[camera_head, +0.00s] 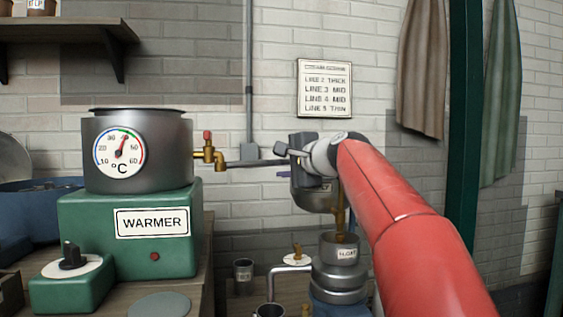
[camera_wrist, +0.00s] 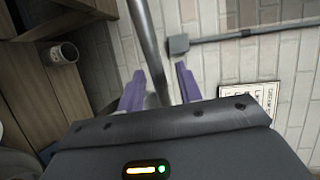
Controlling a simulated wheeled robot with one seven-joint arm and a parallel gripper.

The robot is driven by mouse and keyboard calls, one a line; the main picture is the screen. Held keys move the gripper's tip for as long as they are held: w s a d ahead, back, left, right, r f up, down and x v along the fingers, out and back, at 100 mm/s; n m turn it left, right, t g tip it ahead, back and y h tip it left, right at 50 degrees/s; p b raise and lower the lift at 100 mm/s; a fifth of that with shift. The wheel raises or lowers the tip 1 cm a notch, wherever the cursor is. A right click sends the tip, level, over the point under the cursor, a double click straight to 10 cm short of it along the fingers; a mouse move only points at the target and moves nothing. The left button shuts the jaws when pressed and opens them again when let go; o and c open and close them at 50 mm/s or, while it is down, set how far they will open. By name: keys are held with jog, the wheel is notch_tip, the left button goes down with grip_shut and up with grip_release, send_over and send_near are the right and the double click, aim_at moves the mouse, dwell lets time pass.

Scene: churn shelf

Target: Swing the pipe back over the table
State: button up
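A thin grey pipe (camera_head: 262,163) runs right from the brass valve (camera_head: 207,154) on the warmer's metal pot (camera_head: 140,150). Its far end is hidden at my gripper (camera_head: 284,174) in the head view. In the wrist view the pipe (camera_wrist: 147,38) comes down from the top edge and passes between the two purple fingers of my gripper (camera_wrist: 159,90). A narrow gap seems to show on each side of the pipe, so the fingers look open around it. Whether either finger touches it is hard to tell.
A grey metal vessel (camera_head: 316,201) with a brass tap stands behind my gripper, above a lower metal float pot (camera_head: 340,250). The green warmer (camera_head: 130,235) stands left. A small cup (camera_head: 243,270) sits on the table. Grey conduit (camera_head: 249,70) and a sign (camera_head: 325,88) are on the wall.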

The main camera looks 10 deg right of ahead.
jog(key=shift+x, duration=0.8)
grip_shut()
